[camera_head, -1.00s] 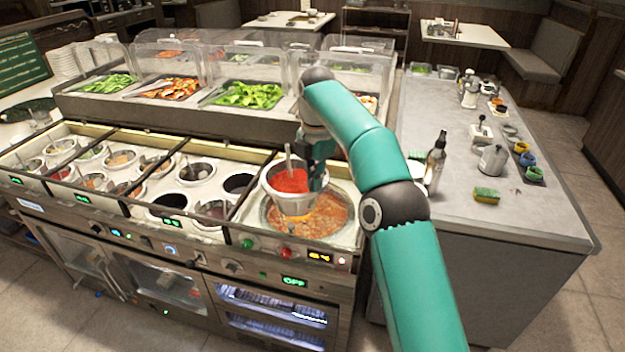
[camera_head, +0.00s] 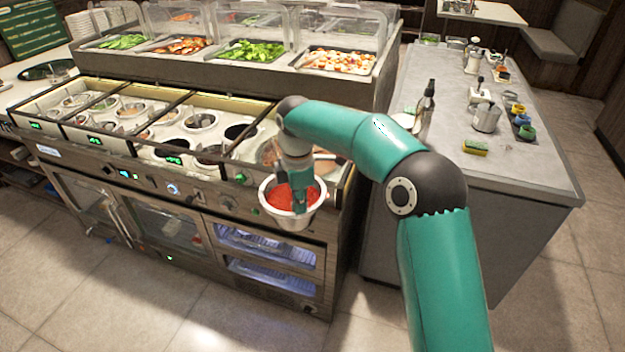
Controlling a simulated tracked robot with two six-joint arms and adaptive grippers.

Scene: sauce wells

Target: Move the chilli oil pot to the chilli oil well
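Dark empty wells show in the counter, one at the back (camera_head: 241,132) and one nearer the front (camera_head: 171,149). I cannot tell which of them is the chilli oil well. My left gripper is out of view.
Filled pots stand in the wells to the left. Clear covers (camera_head: 348,28) guard the food trays behind. A grey side counter (camera_head: 440,135) with a bottle and sponge (camera_head: 475,147) stands right.

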